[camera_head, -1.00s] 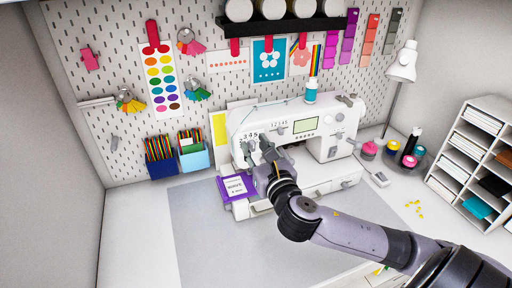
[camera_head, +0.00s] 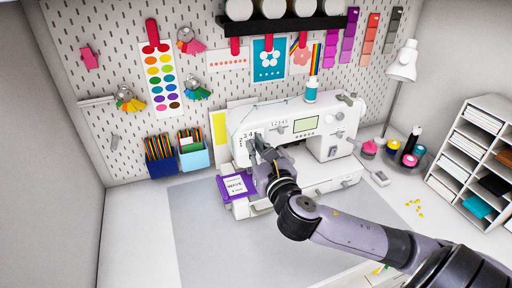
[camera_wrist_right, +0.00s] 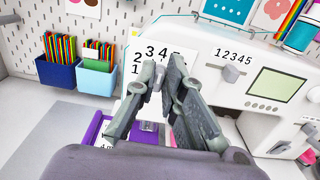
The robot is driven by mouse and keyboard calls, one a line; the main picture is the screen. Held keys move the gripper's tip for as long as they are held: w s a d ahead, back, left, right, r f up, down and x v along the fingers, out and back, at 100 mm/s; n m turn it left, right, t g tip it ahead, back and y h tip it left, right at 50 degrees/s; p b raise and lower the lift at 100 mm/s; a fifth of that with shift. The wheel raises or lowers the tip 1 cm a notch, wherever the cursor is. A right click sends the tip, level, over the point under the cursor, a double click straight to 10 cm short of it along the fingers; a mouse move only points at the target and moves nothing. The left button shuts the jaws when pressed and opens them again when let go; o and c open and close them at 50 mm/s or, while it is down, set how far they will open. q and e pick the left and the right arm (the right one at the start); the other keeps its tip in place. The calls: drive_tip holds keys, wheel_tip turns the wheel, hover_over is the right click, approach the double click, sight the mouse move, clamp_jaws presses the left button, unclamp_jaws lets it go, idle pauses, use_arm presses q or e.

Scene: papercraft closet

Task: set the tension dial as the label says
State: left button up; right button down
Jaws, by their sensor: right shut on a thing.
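The white sewing machine (camera_head: 320,150) stands at the back of the table. The tension dial on its left front face is largely hidden by my right gripper (camera_head: 258,146), whose fingers close around it. In the wrist view, the gripper's two grey fingers (camera_wrist_right: 163,76) meet just below printed numbers (camera_wrist_right: 156,53), of which 1, 2, 3 and 4 show. The dial's pointer cannot be made out. A purple item with a white card (camera_head: 235,185) lies at the machine's left foot; its printed words are too small to read surely. My left gripper is not in view.
A second scale marked 1 to 5 with a small lever (camera_wrist_right: 231,73) is to the right of the dial. A small screen (camera_head: 306,124) is further right. Pencil bins (camera_head: 194,158) stand at the left. The grey mat (camera_head: 215,235) in front is clear.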

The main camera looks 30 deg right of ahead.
drive_tip(key=shift+m, duration=0.3)
drive_tip(key=m, duration=0.7)
drive_tip(key=d+m+p, duration=0.1)
drive_tip(key=m, duration=0.3)
drive_tip(key=shift+s+f, duration=0.1)
drive_tip(key=shift+f, duration=0.2)
idle(0.5)
drive_tip(key=c, duration=1.7)
unclamp_jaws()
